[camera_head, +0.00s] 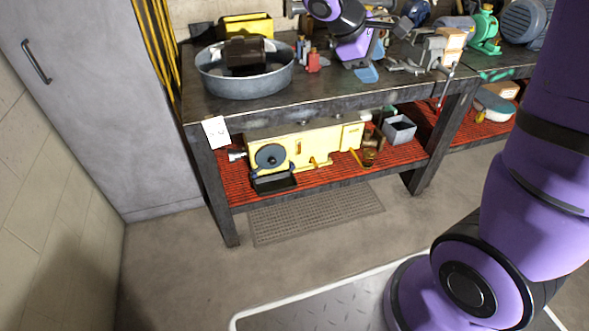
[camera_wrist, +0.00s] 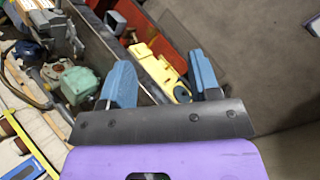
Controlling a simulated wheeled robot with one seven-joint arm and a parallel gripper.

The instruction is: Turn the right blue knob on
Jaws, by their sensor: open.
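My gripper (camera_head: 371,62) is above the back workbench in the head view, left of the grey vise (camera_head: 432,52). In the wrist view my gripper (camera_wrist: 161,80) has its two blue fingers wide apart, with nothing between them. A yellow machine (camera_head: 310,146) with a dark blue-grey disc (camera_head: 270,157) sits on the red lower shelf. The yellow machine (camera_wrist: 158,66) shows beyond the fingers in the wrist view, well apart from them.
A round metal pan (camera_head: 245,83) holding a dark part stands on the workbench's left end. A green motor (camera_head: 484,30) and a blue-grey motor (camera_head: 523,22) stand farther right. A grey cabinet (camera_head: 100,110) is at the left.

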